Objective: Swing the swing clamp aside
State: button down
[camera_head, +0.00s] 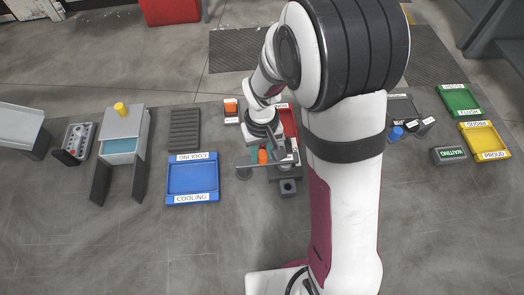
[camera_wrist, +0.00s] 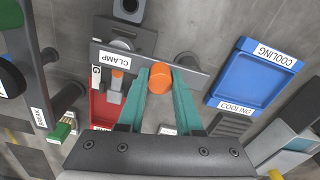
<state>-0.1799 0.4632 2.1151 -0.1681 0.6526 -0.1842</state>
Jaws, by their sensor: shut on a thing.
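The swing clamp (camera_wrist: 114,58) is a flat grey bar labelled CLAMP, crossing the upper middle of the wrist view. An upright orange knob (camera_wrist: 161,74) stands on the bar, right of the label. My gripper (camera_wrist: 161,80) has teal fingers closed on either side of this knob. In the head view the orange knob (camera_head: 262,156) shows below my wrist, with the grey bar (camera_head: 282,161) around it. The white arm is close by on the right. The bar's underside and what lies directly below it are partly hidden.
A red tray (camera_wrist: 103,110) lies left of my fingers. A blue COOLING tray (camera_head: 192,178) lies left of the clamp in the head view, beside a dark ribbed rack (camera_head: 185,130). A grey block with a hole (camera_head: 288,188) stands in front. Floor between clamp and blue tray is mostly clear.

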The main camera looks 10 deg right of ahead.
jog(key=shift+w+n, duration=0.1)
jog(key=shift+n, duration=0.2)
jog(key=w+n, duration=0.1)
jog(key=n, duration=0.1)
jog(key=w+n, duration=0.1)
jog(key=n, duration=0.1)
jog(key=shift+a, duration=0.2)
jog(key=n, duration=0.1)
jog(key=w+n, duration=0.1)
jog(key=n, duration=0.1)
jog(key=a+n, duration=0.1)
jog(key=n, duration=0.1)
jog(key=shift+w+a, duration=0.1)
jog(key=shift+w, duration=0.15)
jog(key=n, duration=0.1)
jog(key=a+n, duration=0.1)
jog(key=n, duration=0.1)
jog(key=w+n, duration=0.1)
jog(key=shift+a, duration=0.35)
jog(key=shift+w+a+n, duration=0.1)
jog(key=shift+a+n, duration=0.35)
jog(key=shift+n, duration=0.65)
jog(key=shift+w+a+n, duration=0.1)
jog(key=shift+a+n, duration=0.3)
jog(key=shift+n, duration=0.7)
jog(key=shift+a, duration=0.1)
jog(key=c, duration=0.6)
grip_release()
jog(key=shift+s, duration=0.1)
